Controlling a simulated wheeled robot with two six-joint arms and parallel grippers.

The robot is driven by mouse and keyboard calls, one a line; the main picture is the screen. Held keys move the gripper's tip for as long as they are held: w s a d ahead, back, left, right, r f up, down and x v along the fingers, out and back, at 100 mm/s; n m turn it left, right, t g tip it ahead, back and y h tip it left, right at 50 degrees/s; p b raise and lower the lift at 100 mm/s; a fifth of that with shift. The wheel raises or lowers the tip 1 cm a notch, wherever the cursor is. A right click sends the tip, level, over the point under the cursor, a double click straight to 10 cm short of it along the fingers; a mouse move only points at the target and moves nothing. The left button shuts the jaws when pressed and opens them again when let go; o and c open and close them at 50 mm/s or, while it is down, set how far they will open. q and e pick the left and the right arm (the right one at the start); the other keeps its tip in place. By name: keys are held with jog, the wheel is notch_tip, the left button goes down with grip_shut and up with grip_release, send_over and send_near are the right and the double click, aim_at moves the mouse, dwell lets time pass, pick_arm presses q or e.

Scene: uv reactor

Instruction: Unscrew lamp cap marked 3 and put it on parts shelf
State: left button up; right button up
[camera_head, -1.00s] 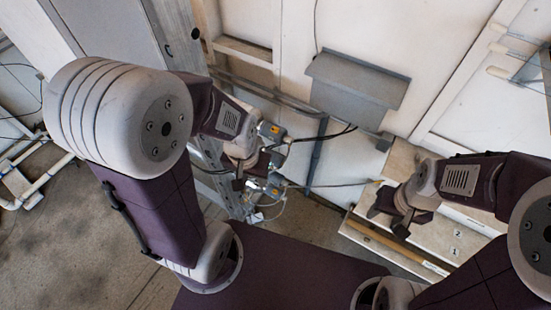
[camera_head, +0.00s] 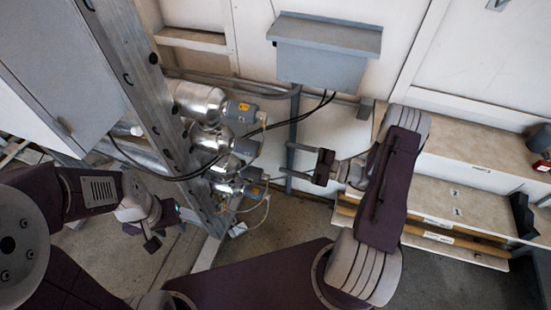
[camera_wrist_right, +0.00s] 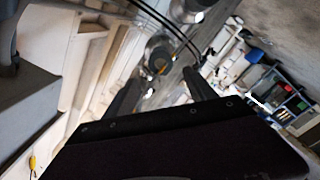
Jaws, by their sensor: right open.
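Three steel reactor tubes end in grey lamp caps on a metal frame in the head view: an upper cap (camera_head: 243,112), a middle cap (camera_head: 245,147) and a lower cap (camera_head: 254,174). Their number marks are too small to read. My right gripper (camera_head: 290,160) is open and empty, its fingers pointing left at the caps with a gap between. In the right wrist view a round cap (camera_wrist_right: 159,58) shows beyond the open fingers. A shelf (camera_head: 428,192) with marks 1 and 2 stands at the right.
Black cables hang from the grey wall box (camera_head: 330,60) and loop past the caps. An upper ledge (camera_head: 450,150) with a label runs above the marked shelf. Dark objects (camera_head: 538,140) sit at its right end. The floor between frame and shelf looks clear.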

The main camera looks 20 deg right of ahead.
aim_at(259, 151)
jog(key=b+x, duration=0.2)
jog(key=x, duration=0.5)
jog(key=shift+s+a+f, duration=0.1)
jog(key=shift+f, duration=0.05)
jog(key=p+x, duration=0.1)
jog(key=x, duration=0.3)
jog(key=shift+a, duration=0.1)
jog(key=shift+p+x, duration=0.35)
jog(key=shift+x, duration=0.45)
grip_shut()
jog(key=n, duration=1)
jog(key=shift+n+b, duration=0.3)
jog(key=shift+b, duration=0.05)
